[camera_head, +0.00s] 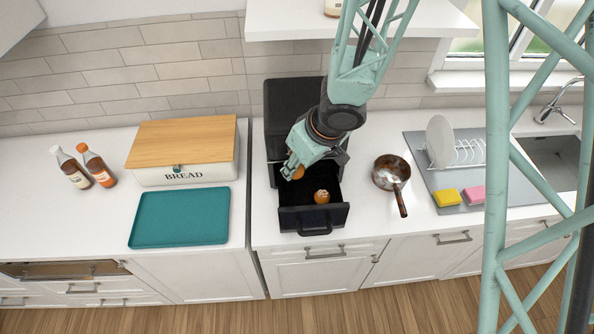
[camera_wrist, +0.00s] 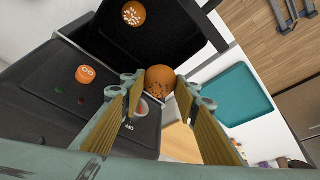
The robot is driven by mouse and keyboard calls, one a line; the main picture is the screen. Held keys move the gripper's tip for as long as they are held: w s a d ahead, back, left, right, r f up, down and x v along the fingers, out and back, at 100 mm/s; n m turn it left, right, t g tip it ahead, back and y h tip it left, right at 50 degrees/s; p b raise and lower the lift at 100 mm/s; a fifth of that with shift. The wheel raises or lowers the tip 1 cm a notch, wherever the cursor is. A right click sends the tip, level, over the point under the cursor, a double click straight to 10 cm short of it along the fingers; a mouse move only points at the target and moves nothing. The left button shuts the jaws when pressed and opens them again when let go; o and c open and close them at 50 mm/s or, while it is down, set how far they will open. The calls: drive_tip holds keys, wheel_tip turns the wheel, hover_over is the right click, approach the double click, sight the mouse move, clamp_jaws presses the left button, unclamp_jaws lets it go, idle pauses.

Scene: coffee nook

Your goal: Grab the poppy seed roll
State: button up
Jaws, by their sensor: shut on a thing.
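The poppy seed roll, a round brown bun with dark specks (camera_wrist: 161,80), is between the fingertips of my gripper (camera_wrist: 160,92) in the wrist view. My gripper is shut on it. In the head view my gripper (camera_head: 293,170) is over the open drawer of a black appliance, and part of the held roll (camera_head: 298,173) shows at its fingertips. A second roll with pale seeds on top (camera_head: 321,196) lies in the drawer (camera_head: 313,217); it also shows in the wrist view (camera_wrist: 132,13). The held roll's far side is hidden.
The black appliance (camera_head: 290,98) stands behind the drawer. A teal tray (camera_head: 180,218) and a wooden-lidded bread box (camera_head: 185,176) are to the left, with two bottles beyond. A pan (camera_head: 389,173) stands close to the right. The tray is empty.

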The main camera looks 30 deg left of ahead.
wheel_tip(320, 180, up, 13)
drive_tip(key=shift+f, duration=0.2)
idle(1.3)
idle(0.8)
